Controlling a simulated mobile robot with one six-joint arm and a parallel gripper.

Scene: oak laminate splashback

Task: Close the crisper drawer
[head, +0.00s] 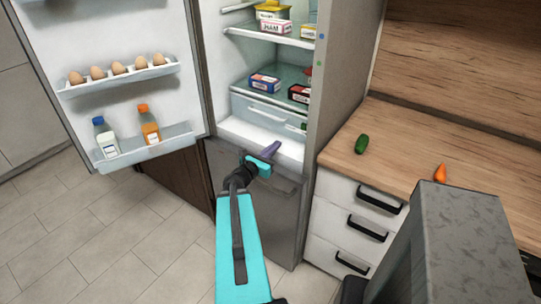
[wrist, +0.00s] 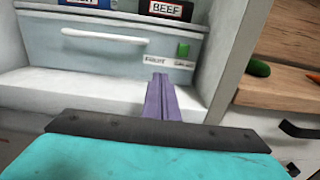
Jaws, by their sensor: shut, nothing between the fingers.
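The crisper drawer (head: 262,106) is at the bottom of the open fridge, under a glass shelf. Its pale blue-grey front (wrist: 110,66) has a white bar handle (wrist: 103,35) and a small label at the lower right. I cannot tell how far it stands out. My gripper (head: 276,146) has purple fingers, shut and empty. It is over the white fridge floor in front of the drawer. In the wrist view the fingertips (wrist: 160,76) point at the lower right part of the drawer front, and I cannot tell if they touch it.
The fridge door (head: 110,60) stands open at the left, with eggs and two bottles in its racks. Boxes (head: 264,82) sit on the glass shelf above the drawer. The fridge side wall (wrist: 236,60) is close on the right. A cucumber (head: 362,144) and a carrot (head: 440,173) lie on the counter.

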